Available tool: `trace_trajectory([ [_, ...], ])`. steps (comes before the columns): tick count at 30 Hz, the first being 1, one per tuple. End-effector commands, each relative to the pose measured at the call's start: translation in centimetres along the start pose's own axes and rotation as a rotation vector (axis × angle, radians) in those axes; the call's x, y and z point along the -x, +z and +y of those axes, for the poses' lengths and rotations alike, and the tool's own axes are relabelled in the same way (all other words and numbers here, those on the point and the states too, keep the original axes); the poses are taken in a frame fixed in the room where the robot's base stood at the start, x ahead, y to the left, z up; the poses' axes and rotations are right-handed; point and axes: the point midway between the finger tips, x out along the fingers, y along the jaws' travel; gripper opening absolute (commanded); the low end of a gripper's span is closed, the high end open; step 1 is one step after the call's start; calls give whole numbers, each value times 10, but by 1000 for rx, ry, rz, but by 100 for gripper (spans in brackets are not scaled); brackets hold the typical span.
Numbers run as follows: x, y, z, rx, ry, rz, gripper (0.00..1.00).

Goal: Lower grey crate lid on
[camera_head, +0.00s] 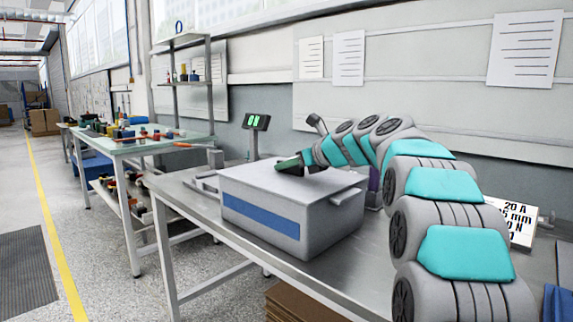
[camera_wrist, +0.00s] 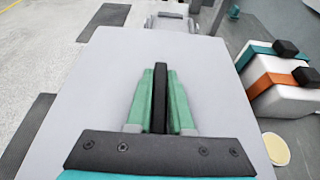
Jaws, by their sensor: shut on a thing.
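The grey crate (camera_head: 322,225) stands on the metal bench, with a blue band on its long side and a handle on its right end. Its flat grey lid (camera_head: 258,182) lies over the top, with no clear gap to the rim visible. The lid fills the middle of the wrist view (camera_wrist: 95,90). My gripper (camera_head: 290,163) is over the lid's middle, its green fingers (camera_wrist: 160,78) shut on the lid's dark upright handle (camera_wrist: 160,110). My arm comes in from the right. The crate's far side is hidden.
A small display with green lights (camera_head: 256,122) stands behind the crate. A white printed card (camera_head: 515,222) is at the right. The wrist view shows teal-striped and orange-striped boxes (camera_wrist: 285,85) and a pale yellow disc (camera_wrist: 276,149) beside the lid. Bare bench (camera_head: 345,275) lies in front.

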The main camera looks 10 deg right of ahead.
Motion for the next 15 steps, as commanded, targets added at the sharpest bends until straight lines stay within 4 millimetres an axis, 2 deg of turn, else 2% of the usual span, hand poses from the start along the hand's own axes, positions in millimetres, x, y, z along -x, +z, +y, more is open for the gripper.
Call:
trace_trajectory([
  [2,0,0,0,0,-1,-1,0],
  [3,0,0,0,0,-1,-1,21],
  [12,0,0,0,0,-1,-1,55],
  [15,0,0,0,0,-1,-1,55],
])
